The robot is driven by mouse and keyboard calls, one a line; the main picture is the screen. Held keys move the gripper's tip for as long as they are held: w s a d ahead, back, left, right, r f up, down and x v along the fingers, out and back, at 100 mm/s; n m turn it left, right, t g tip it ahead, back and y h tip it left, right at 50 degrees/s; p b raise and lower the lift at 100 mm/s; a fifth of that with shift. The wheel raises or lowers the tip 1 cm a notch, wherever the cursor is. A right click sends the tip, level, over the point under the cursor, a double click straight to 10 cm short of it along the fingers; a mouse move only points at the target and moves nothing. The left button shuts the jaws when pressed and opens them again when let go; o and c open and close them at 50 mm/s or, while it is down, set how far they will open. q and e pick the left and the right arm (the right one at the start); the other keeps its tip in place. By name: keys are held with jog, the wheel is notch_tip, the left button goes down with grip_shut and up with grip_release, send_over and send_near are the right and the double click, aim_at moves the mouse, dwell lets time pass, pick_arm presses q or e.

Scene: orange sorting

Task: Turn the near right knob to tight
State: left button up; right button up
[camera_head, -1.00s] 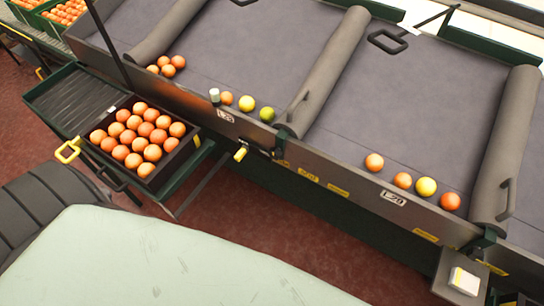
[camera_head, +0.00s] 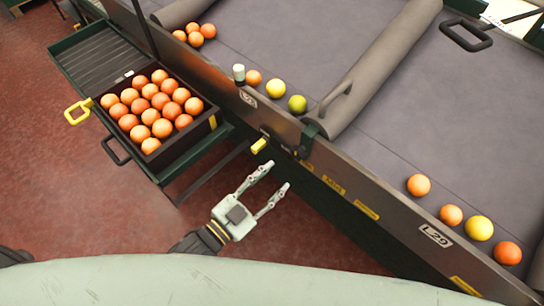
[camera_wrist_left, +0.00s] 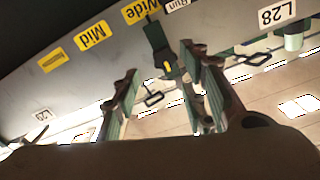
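My left gripper (camera_head: 278,176) is open and empty, in front of the machine's front panel (camera_head: 345,185). Its two fingers also frame the left wrist view (camera_wrist_left: 158,62). A yellow-ended knob (camera_head: 258,146) juts out from the panel, just beyond the fingertips and apart from them. In the left wrist view a dark part with a yellow mark (camera_wrist_left: 167,65) shows between the fingers, beside the yellow "Wide" label (camera_wrist_left: 140,11) and "Mid" label (camera_wrist_left: 91,36). I cannot tell the knob's setting. My right gripper is not in view.
A dark crate (camera_head: 185,149) full of oranges stands on the rack at left. Fruit lies along the grey belt (camera_head: 390,120) behind the panel. A white cylinder (camera_head: 239,73) stands on the panel's edge. Red floor (camera_head: 120,220) is clear at lower left.

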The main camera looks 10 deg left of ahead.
aim_at(297, 157)
pick_arm(q)
jog(key=x, duration=0.2)
jog(key=r+x, duration=0.1)
jog(key=x, duration=0.1)
jog(key=shift+d+p, duration=0.1)
jog(key=shift+p, duration=0.2)
jog(key=shift+x, duration=1.2)
jog(key=shift+w+d+f, duration=0.1)
jog(key=shift+w+d, duration=0.1)
jog(key=shift+w, duration=0.05)
jog(key=shift+w+d, duration=0.15)
jog(key=shift+w, duration=0.05)
grip_shut()
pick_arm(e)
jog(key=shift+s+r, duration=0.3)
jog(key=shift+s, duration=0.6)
